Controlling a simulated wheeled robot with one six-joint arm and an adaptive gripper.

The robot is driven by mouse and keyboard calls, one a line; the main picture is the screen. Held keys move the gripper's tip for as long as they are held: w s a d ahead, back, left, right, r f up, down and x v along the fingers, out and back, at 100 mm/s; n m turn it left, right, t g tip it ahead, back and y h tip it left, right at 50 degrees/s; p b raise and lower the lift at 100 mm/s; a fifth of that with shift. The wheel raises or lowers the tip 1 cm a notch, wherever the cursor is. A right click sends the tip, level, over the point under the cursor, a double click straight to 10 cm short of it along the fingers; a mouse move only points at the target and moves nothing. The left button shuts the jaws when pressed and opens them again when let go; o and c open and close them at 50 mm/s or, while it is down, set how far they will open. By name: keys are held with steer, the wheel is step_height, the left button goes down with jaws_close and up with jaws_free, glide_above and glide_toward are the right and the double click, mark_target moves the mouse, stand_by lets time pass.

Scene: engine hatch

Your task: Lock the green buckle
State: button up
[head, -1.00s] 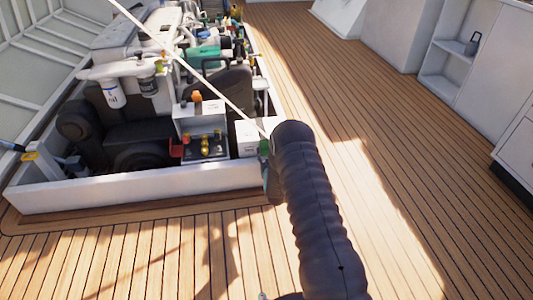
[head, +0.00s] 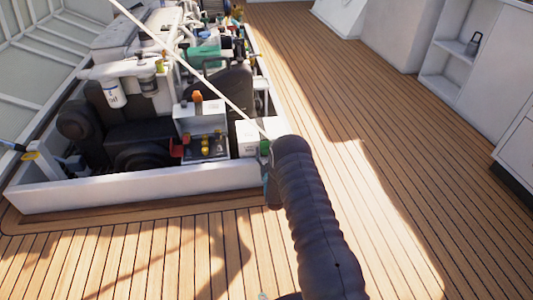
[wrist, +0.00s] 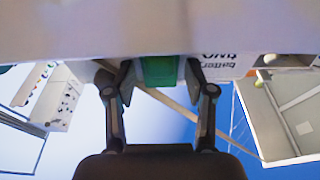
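The green buckle (wrist: 159,71) is on the edge of a white box (wrist: 60,30), which fills the top of the wrist view. In the head view the buckle (head: 265,147) shows at the right front of the white battery box (head: 247,139), just left of my arm. My gripper (wrist: 159,80) is open, with one finger on each side of the buckle and small gaps between. In the head view my arm hides most of the gripper. I cannot tell whether the buckle is latched.
The engine hatch has a raised white rim (head: 140,188) around it. A box with yellow caps (head: 205,150), a red part (head: 177,150) and a white strut (head: 190,70) are nearby. The wooden deck (head: 400,200) to the right is clear.

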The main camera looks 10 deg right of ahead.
steer(key=v, duration=1.2)
stand_by(0.3)
